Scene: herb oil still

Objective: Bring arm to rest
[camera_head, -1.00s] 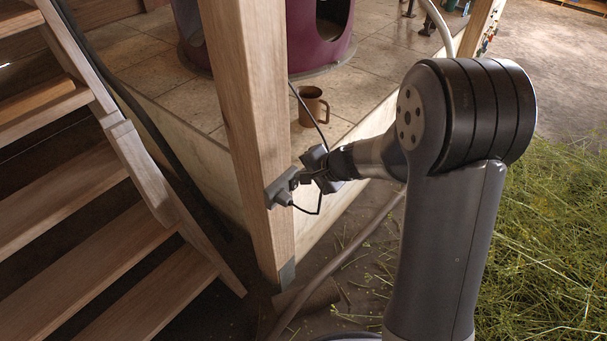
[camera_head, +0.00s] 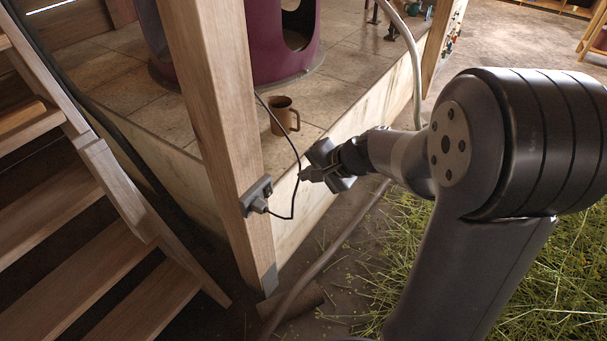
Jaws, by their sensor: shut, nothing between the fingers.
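My gripper (camera_head: 304,175) is shut and empty, a little to the right of the wooden post in the picture. A dark socket (camera_head: 256,196) is fixed to the post, with a plug (camera_head: 259,206) in it. A black cord (camera_head: 297,172) runs from the plug in a loop and up behind the post. The cord passes close to my fingertips; I cannot tell whether they touch. My arm reaches in from the right, bent at the large dark joint.
The wooden post (camera_head: 218,120) stands at the corner of a tiled platform (camera_head: 330,95). A brown mug (camera_head: 284,116) and a purple vessel (camera_head: 245,50) stand on it. Wooden stairs (camera_head: 60,220) are on the left. A hose (camera_head: 345,235) crosses the floor near cut herbs (camera_head: 560,270).

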